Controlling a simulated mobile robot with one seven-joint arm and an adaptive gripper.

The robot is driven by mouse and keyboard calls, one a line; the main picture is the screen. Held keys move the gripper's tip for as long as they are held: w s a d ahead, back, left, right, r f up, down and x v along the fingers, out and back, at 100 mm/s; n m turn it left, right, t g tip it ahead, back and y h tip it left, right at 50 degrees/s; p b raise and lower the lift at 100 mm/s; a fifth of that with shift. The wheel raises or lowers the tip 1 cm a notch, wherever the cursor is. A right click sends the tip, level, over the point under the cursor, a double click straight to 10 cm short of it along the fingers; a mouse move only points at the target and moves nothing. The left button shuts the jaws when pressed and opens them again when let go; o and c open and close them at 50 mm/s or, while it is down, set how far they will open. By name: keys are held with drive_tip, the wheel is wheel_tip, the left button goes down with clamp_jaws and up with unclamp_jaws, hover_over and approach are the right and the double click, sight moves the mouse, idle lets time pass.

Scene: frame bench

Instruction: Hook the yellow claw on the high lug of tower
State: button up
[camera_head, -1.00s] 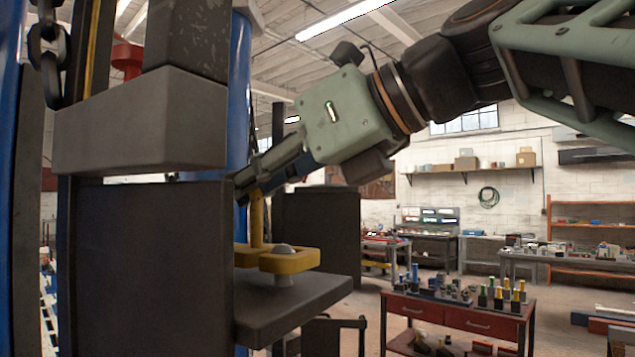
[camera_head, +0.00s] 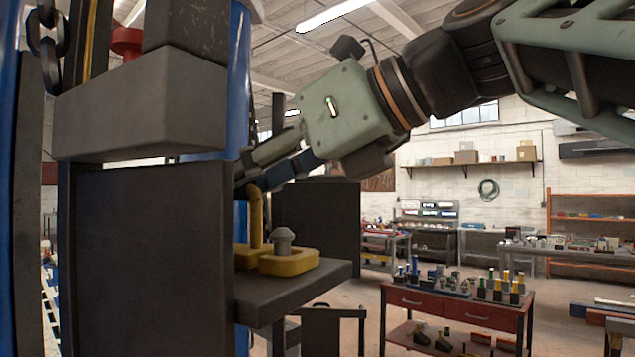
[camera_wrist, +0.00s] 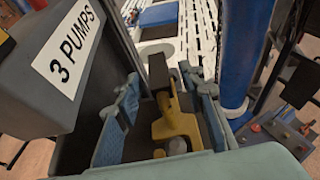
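The yellow claw (camera_head: 290,263) lies on a dark ledge (camera_head: 300,293) of the tower, beside its dark plate. Its flat end is around the grey round-headed lug (camera_head: 283,239), whose head stands above the claw. In the wrist view the claw (camera_wrist: 176,124) shows between the fingers, with the lug's head (camera_wrist: 176,146) near the bottom. Its yellow stem rises to my gripper (camera_head: 250,181). My gripper (camera_wrist: 160,84) has its fingers apart on both sides of the stem, with gaps visible. Part of the stem's top is hidden by a finger in the head view.
A heavy grey block (camera_head: 140,105) overhangs at left; a block labelled "3 PUMPS" (camera_wrist: 68,48) is close in the wrist view. A blue post (camera_wrist: 243,50) stands to the right. A red cart (camera_head: 455,312) with small parts stands behind, well clear.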

drive_tip(key=shift+f, duration=0.1)
drive_tip(key=v, duration=1.2)
drive_tip(key=shift+d, duration=0.1)
